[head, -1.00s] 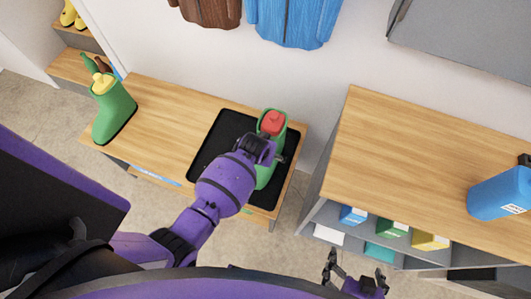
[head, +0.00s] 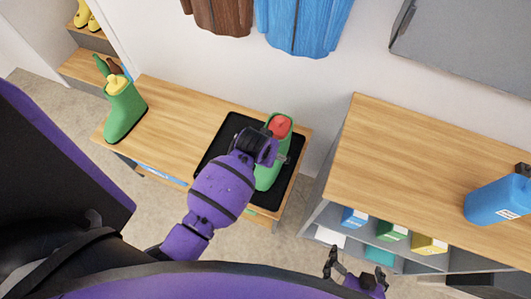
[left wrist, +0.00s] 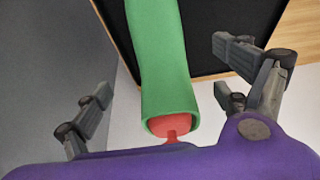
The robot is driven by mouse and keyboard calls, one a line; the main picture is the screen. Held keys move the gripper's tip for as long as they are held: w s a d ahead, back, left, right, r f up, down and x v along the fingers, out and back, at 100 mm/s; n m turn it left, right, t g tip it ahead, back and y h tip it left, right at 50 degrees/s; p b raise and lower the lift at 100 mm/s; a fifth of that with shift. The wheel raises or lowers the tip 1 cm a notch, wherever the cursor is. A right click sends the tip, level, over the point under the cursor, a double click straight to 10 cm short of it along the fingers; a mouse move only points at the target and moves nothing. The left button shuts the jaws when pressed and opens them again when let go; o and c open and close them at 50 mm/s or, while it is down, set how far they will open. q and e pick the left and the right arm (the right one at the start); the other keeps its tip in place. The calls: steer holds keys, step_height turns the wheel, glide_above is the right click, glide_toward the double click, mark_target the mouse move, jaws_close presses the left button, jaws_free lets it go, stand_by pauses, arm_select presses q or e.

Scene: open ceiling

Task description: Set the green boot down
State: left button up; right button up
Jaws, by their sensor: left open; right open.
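A green boot (head: 266,178) with a red top opening (head: 279,126) is on the black tray (head: 213,153) on the wooden bench. My left gripper (head: 268,152) is open at the boot's side, and my arm hides part of the boot. In the left wrist view the green boot (left wrist: 162,70) lies between the spread fingers of my left gripper (left wrist: 165,82), with gaps on both sides. My right gripper (head: 355,268) is open and empty at the bottom of the head view.
Another green boot (head: 124,112) with a yellow top stands at the bench's left end. A wooden-topped shelf unit (head: 420,160) stands to the right, with a blue bottle (head: 497,200) on it and several boxes below. Brown and blue garments hang on the wall.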

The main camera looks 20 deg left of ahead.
arm_select(q)
steer(key=shift+s+r, duration=0.25)
steer(key=shift+r, duration=0.2)
steer(key=s+a+t, duration=0.2)
steer(key=s, duration=0.9)
steer(key=s+a+f+t, duration=0.1)
steer(key=s+a, duration=0.2)
steer(key=s, duration=0.9)
steer(key=shift+a+t, duration=0.35)
steer(key=shift+t, duration=0.05)
